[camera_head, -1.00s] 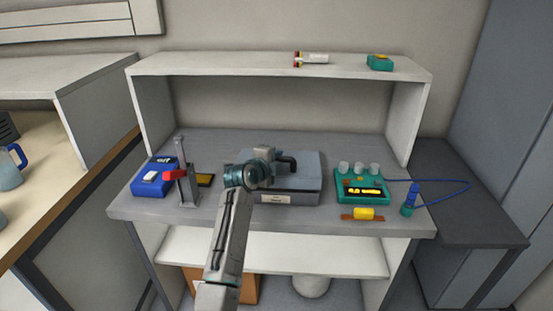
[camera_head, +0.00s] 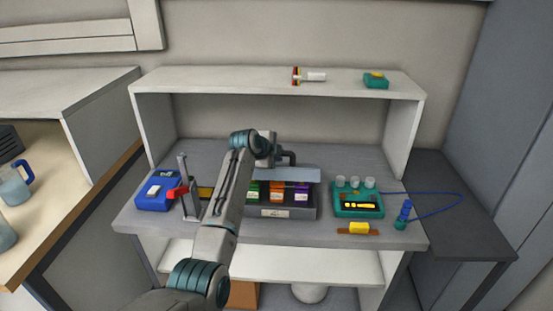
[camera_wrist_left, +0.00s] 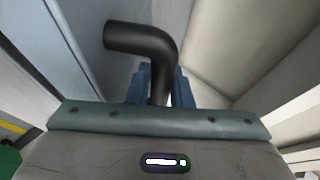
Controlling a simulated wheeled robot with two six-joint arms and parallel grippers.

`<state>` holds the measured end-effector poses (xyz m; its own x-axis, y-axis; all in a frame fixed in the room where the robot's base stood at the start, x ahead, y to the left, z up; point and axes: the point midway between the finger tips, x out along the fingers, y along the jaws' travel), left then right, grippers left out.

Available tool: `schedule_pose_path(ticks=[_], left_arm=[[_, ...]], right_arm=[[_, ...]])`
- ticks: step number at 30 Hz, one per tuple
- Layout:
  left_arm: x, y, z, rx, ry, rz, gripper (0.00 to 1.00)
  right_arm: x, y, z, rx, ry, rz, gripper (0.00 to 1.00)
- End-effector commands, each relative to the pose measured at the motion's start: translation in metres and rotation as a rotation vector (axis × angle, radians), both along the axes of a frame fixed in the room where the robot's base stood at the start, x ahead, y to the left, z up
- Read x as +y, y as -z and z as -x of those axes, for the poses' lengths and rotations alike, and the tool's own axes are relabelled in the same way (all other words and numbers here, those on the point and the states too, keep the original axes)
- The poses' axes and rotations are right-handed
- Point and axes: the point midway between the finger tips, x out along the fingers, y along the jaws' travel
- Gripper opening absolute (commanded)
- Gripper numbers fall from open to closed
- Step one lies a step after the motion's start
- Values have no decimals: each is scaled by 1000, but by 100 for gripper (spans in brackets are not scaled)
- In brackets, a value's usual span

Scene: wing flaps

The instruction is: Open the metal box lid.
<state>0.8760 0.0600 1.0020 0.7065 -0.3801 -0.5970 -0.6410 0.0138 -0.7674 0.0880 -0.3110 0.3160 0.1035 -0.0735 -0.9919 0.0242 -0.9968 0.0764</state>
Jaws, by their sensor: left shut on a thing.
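The grey metal box (camera_head: 287,213) stands in the middle of the workbench, with a label on its front. Its lid (camera_head: 302,174) is tilted up at the front, and green, orange and purple items show inside. The lid's dark bent handle (camera_head: 290,158) is at my left gripper (camera_head: 277,161). In the left wrist view the black handle (camera_wrist_left: 140,38) passes between the blue fingers of my left gripper (camera_wrist_left: 161,85), which are shut on it. My left arm hides the left part of the box. My right gripper is not in view.
A blue device (camera_head: 156,190) and a red-handled stand (camera_head: 188,185) are left of the box. A green device (camera_head: 358,203) with knobs is to its right, near a yellow part (camera_head: 358,228) and a blue-green probe (camera_head: 403,215). A white shelf (camera_head: 220,82) spans above the bench's back.

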Motion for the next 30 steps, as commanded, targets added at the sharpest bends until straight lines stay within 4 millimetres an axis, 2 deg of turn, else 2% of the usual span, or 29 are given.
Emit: schedule_pose_path(ticks=[9,22,23,24,30], left_arm=[[0,-7,-12,-6,-1,0,0],[0,-7,-13,-7,-1,0,0],[0,-7,-13,-7,-1,0,25],[0,-7,-13,-6,-1,0,28],[0,-6,-13,-4,0,0,28]], right_arm=[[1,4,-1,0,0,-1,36],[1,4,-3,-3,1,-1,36],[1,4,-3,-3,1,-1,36],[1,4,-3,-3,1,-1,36],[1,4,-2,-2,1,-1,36]])
